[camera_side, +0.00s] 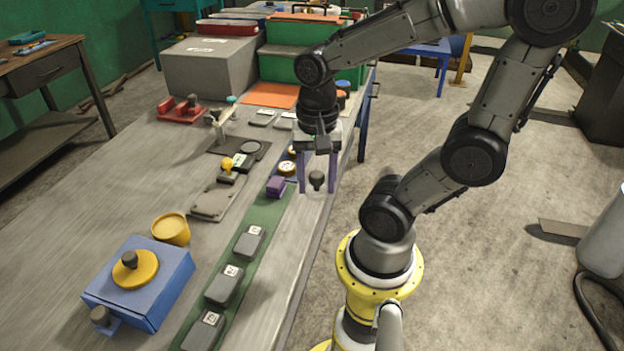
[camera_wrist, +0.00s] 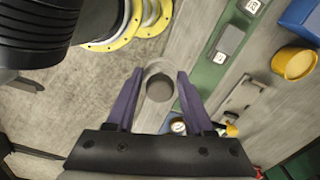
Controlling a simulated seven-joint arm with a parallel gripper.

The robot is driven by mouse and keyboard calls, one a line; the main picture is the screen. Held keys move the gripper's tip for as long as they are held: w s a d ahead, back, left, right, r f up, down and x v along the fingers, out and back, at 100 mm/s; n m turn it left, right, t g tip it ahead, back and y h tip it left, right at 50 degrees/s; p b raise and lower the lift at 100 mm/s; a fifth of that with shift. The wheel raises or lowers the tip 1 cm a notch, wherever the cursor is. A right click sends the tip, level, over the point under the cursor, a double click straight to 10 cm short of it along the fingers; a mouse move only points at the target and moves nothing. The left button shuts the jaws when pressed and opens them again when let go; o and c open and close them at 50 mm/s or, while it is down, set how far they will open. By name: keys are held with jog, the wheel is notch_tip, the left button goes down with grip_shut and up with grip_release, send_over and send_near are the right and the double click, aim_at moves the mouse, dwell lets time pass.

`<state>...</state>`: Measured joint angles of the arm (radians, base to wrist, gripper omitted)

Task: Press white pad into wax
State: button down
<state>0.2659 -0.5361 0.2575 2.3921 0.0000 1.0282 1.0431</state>
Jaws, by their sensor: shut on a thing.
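My gripper (camera_side: 317,187) has two purple fingers and is shut on a dark-knobbed pad (camera_side: 317,178) at the table's right edge. A pale, see-through disc shows around the knob's base. In the wrist view the dark round knob (camera_wrist: 160,87) sits between the fingers, with the pale rim beyond it. The pad's underside is hidden. I cannot tell for sure which thing is the wax. A yellow round tub (camera_side: 170,229) stands near the blue box, apart from my gripper. It also shows in the wrist view (camera_wrist: 294,64).
A blue box (camera_side: 150,297) with a yellow disc (camera_side: 133,269) stands at front left. A green strip (camera_side: 262,219) carries several grey blocks. A purple block (camera_side: 275,187) and round gauges (camera_side: 286,168) lie near my gripper. The table's left side is fairly clear.

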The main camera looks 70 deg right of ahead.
jog(key=c, duration=1)
grip_release()
jog(key=c, duration=0.5)
